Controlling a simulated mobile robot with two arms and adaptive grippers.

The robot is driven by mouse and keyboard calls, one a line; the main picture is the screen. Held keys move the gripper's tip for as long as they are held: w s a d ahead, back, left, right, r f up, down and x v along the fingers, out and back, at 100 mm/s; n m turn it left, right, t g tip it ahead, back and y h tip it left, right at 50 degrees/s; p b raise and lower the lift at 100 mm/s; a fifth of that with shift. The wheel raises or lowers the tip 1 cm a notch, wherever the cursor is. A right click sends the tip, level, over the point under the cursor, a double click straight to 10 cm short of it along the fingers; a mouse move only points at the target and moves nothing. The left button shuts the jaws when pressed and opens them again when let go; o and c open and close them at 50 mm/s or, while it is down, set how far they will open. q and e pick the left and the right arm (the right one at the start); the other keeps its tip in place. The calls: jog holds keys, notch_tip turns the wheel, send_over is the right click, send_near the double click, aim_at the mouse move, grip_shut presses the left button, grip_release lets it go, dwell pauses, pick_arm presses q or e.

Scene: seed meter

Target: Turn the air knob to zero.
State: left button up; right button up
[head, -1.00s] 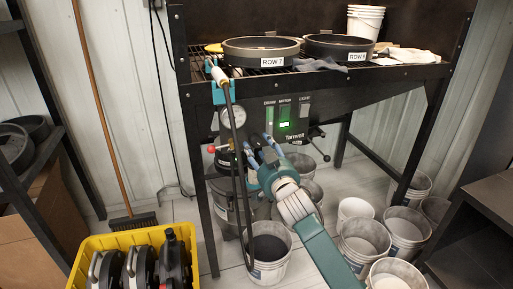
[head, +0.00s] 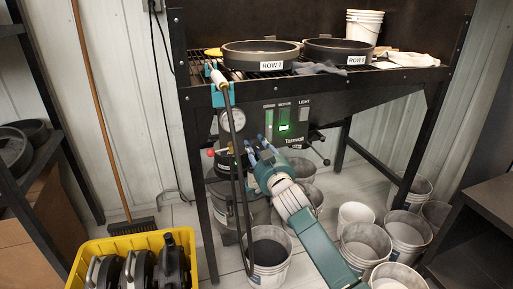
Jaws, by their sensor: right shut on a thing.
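The black workbench carries a control panel (head: 290,125) with a green-lit switch and a round white pressure gauge (head: 231,120) to its left. My right gripper (head: 257,146) is below the panel and right of the gauge, its blue-tipped fingers pointing up at the bench front. It is shut on what appears to be the air knob, which the fingers hide almost wholly. The gauge needle is too small to read. My left gripper is not in view.
A black hose (head: 237,160) hangs just left of the gripper. A red-ball lever (head: 211,152) sits lower left of the gauge, and another handle (head: 319,150) is at right. Several buckets (head: 268,248) stand below. A yellow crate (head: 100,247) is at lower left.

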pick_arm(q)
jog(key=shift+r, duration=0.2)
pick_arm(e)
jog(key=shift+f+n, duration=0.3)
jog(key=shift+n, duration=0.1)
jog(key=shift+n+p, duration=0.5)
jog(key=n+p, duration=0.2)
jog(key=n, duration=0.5)
jog(key=shift+f+p, duration=0.1)
jog(key=shift+p, duration=0.25)
jog(key=n, duration=0.2)
jog(key=shift+n, duration=0.4)
jog(key=n+p, duration=0.1)
jog(key=n, duration=0.4)
jog(key=shift+d, duration=0.1)
jog(key=n+p, duration=0.1)
jog(key=n, duration=0.4)
jog(key=shift+n, duration=1.2)
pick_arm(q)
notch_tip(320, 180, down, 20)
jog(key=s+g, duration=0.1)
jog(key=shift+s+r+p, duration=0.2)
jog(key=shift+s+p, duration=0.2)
pick_arm(e)
jog(key=shift+d+r+n, duration=0.1)
jog(key=shift+r+n, duration=0.1)
jog(key=shift+n, duration=1.4)
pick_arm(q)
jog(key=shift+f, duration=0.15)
